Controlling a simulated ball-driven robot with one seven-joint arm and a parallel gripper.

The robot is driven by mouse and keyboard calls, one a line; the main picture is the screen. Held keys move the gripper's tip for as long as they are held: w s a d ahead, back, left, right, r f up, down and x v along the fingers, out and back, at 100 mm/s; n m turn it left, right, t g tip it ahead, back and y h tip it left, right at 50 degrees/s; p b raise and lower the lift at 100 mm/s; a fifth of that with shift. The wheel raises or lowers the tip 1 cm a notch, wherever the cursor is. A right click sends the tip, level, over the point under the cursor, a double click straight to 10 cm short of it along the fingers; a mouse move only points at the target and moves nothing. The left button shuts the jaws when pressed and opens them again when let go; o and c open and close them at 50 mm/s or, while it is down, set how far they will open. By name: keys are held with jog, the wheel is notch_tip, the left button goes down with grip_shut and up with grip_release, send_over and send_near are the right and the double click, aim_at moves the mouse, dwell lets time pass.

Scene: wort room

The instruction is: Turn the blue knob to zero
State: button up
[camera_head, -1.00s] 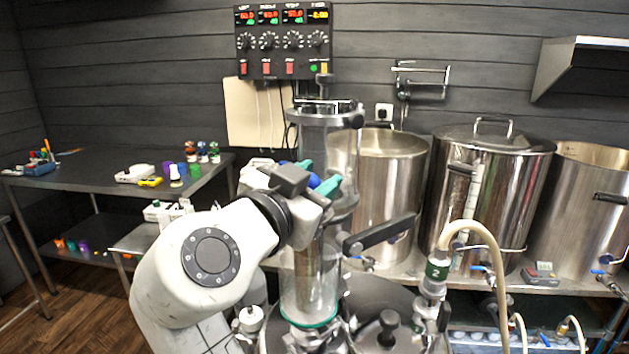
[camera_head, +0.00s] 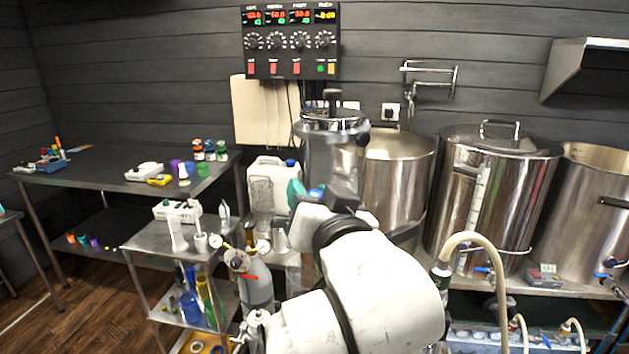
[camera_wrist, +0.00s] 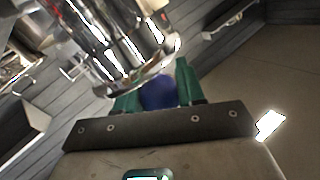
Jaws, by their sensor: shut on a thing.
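The blue knob (camera_wrist: 158,92) sits between the two green fingers of my gripper (camera_wrist: 157,86) in the wrist view. My gripper is shut on it, one finger on each side. In the head view a small blue part of the knob (camera_head: 316,192) shows beside a teal finger of my gripper (camera_head: 304,193), in front of the glass and steel column (camera_head: 332,155). My wrist and arm hide most of the knob there. No scale or zero mark on the knob can be made out.
A control panel (camera_head: 291,42) with dials hangs on the back wall. Large steel kettles (camera_head: 490,190) stand to the right. A white jerrycan (camera_head: 270,188) stands left of the column. A small steel cart (camera_head: 150,240) with bottles is at lower left.

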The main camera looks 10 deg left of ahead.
jog(key=n+g+y, duration=0.1)
jog(key=r+n+g+y+p, duration=0.1)
jog(key=y, duration=0.1)
jog(key=shift+d+n+y, duration=0.1)
jog(key=shift+n+y, duration=0.2)
jog(key=n+g+y, duration=0.1)
jog(key=g+y, duration=0.1)
jog(key=n+g+y, duration=0.1)
jog(key=n+g, duration=0.1)
jog(key=shift+s+a+f+y, duration=0.15)
jog(key=shift+a+f+y, duration=0.05)
jog(key=shift+y, duration=0.2)
jog(key=n+g+y+b, duration=0.1)
jog(key=g, duration=0.1)
jog(key=n+g+y+b, duration=0.1)
jog(key=n+g, duration=0.1)
jog(key=n+g+b, duration=0.1)
jog(key=g, duration=0.1)
jog(key=shift+s+a+f+n+y, duration=0.15)
jog(key=shift+s+a+n+y, duration=0.1)
jog(key=shift+n+y, duration=0.15)
jog(key=shift+s+n+g+b, duration=0.2)
jog(key=shift+n+g+b, duration=0.75)
jog(key=shift+g, duration=0.95)
jog(key=shift+s+n+g+b, duration=0.2)
jog(key=shift+n+g+b, duration=0.2)
jog(key=shift+n+g, duration=1.25)
jog(key=shift+g, duration=0.55)
